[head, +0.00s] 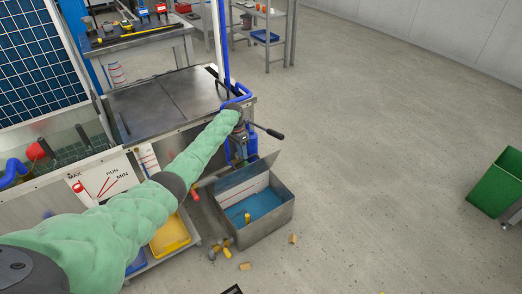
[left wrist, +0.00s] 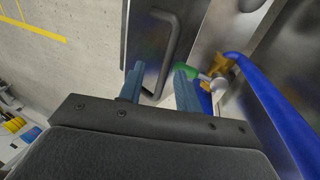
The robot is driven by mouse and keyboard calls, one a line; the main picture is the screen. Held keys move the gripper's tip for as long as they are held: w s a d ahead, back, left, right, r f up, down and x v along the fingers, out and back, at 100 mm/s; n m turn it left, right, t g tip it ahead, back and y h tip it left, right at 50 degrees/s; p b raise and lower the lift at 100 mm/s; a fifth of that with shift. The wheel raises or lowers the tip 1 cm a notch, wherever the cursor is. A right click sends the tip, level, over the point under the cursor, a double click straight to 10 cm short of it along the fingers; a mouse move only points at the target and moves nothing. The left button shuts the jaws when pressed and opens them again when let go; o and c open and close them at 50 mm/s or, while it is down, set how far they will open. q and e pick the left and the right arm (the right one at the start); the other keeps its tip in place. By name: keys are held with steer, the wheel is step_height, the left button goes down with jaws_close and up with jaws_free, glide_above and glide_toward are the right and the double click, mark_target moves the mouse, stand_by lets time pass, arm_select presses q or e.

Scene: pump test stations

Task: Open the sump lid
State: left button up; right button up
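Flat grey steel covers (head: 165,98) lie closed on top of the pump station; I cannot tell for sure which part is the sump lid. My left gripper (head: 242,118) is at the station's right corner, its fingers barely visible in the head view. In the left wrist view my left gripper (left wrist: 159,88) is open, its two blue-grey fingers apart. A dark U-shaped handle (left wrist: 173,45) on a steel panel is just beyond them, its lower end in line with the gap. I see no grip on it. My right gripper is not in view.
A grey box (head: 262,219) with blue inside and a raised flap stands on the floor below, small loose pieces beside it. A blue pipe (left wrist: 268,98) runs close right of my fingers. A black-tipped lever (head: 275,134) juts out right. A green bin (head: 498,186) stands far right; the floor between is clear.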

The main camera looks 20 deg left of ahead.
arm_select(q)
steer(key=s+d+r, duration=0.1)
steer(key=d+r, duration=0.5)
steer(key=d, duration=0.5)
steer(key=shift+s+d+r+p, duration=0.3)
steer(key=shift+s+r+p, duration=0.05)
steer(key=shift+s, duration=0.05)
